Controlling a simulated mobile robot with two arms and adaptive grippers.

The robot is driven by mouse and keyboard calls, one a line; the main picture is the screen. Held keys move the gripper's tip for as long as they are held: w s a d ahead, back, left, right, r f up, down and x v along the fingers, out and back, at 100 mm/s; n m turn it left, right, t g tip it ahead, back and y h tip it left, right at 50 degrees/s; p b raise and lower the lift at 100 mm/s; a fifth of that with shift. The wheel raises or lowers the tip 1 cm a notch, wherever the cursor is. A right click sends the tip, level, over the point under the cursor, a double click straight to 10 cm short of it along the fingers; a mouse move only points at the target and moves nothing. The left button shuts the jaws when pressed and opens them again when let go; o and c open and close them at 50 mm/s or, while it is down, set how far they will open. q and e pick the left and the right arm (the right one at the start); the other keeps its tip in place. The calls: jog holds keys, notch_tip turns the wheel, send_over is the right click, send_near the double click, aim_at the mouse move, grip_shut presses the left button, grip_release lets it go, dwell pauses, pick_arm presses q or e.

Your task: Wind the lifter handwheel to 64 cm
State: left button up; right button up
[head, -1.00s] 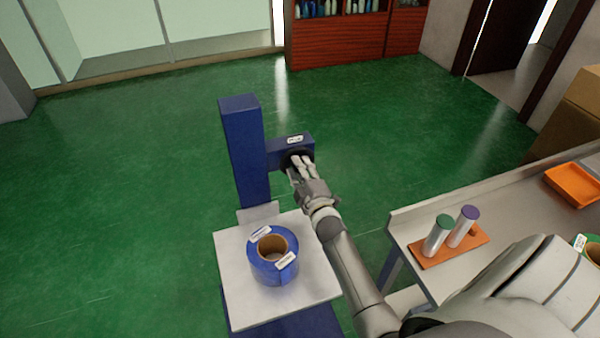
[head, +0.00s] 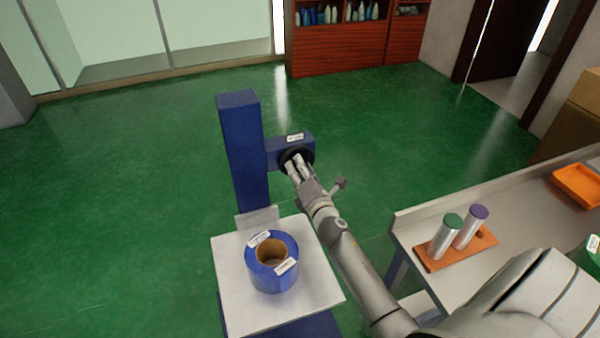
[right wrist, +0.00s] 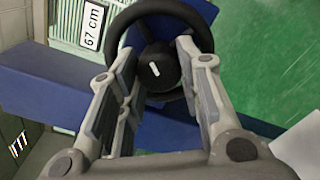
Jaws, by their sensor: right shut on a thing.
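The dark handwheel (head: 297,158) sits on a blue side arm of the lifter column (head: 241,140). It also shows in the right wrist view (right wrist: 120,22), with a dark hub between my fingers. My right gripper (head: 294,166) is shut on the handwheel, with one finger on each side of the hub; the exact contact is partly hidden. A label reading 67 cm (right wrist: 92,25) shows beside the wheel in the right wrist view. The lifter's pale platform (head: 232,290) carries a blue roll (head: 272,276) with a brown core. My left gripper is not in view.
At the right, a grey table (head: 425,218) holds an orange rack (head: 480,245) with two silver cylinders, capped green and purple. An orange tray (head: 578,184) lies farther along it. Red shelving (head: 335,50) stands at the back. The green floor left of the lifter is clear.

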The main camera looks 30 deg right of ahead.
jog(key=shift+s+d+n+p, duration=0.15)
jog(key=shift+n+p, duration=2.15)
jog(key=shift+n, duration=4.25)
jog(key=shift+d+n+p, duration=0.15)
jog(key=shift+n+p, duration=2.1)
jog(key=shift+n, duration=4.3)
jog(key=o, duration=1)
